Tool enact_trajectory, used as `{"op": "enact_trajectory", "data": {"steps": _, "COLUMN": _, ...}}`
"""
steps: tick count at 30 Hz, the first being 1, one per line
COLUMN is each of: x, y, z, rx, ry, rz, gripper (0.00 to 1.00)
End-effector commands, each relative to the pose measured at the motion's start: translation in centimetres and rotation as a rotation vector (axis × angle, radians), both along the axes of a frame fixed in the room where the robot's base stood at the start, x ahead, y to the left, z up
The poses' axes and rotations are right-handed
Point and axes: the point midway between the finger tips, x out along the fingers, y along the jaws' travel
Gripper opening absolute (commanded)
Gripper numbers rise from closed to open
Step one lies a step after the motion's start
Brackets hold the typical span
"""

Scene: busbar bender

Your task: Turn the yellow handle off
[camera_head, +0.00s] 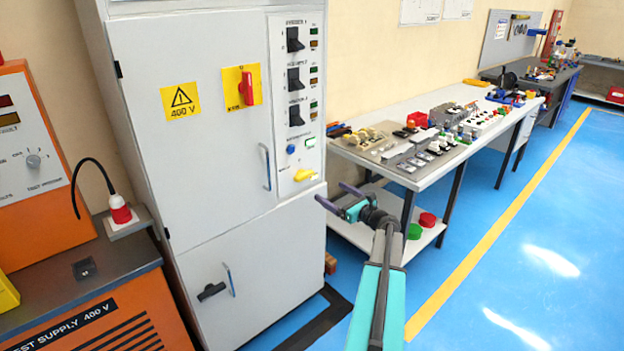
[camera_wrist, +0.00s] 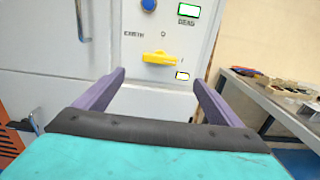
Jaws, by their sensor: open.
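The yellow handle (camera_head: 305,174) sits low on the control strip of the grey cabinet (camera_head: 190,140), below a blue button (camera_head: 291,149). In the wrist view the yellow handle (camera_wrist: 160,58) lies roughly horizontal, with small labels above it and a small lit window at its lower right. My gripper (camera_head: 332,196) is open and empty. It is in front of the cabinet, a little below and right of the handle. In the wrist view its two purple fingers (camera_wrist: 158,85) point toward the panel, apart from the handle, which shows beyond and between them.
A red rotary switch on a yellow plate (camera_head: 246,89) and several black switches (camera_head: 295,78) are on the cabinet. A workbench (camera_head: 413,175) with parts stands to the right. An orange test supply (camera_head: 90,300) is at left. Blue floor (camera_head: 490,260) is clear at right.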

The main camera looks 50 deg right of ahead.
Motion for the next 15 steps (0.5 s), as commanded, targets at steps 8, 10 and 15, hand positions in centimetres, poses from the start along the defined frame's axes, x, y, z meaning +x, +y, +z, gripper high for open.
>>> {"op": "enact_trajectory", "data": {"steps": 8, "x": 2.0, "y": -0.2, "z": 0.1, "rx": 0.000, "ry": 0.001, "rz": 0.003, "gripper": 0.89}}
{"op": "enact_trajectory", "data": {"steps": 10, "x": 2.9, "y": -0.2, "z": 0.1, "rx": 0.000, "ry": 0.001, "rz": 0.003, "gripper": 0.89}}
{"op": "enact_trajectory", "data": {"steps": 15, "x": 5.2, "y": -0.4, "z": 0.1, "rx": -0.001, "ry": 0.001, "rz": 0.003, "gripper": 0.89}}
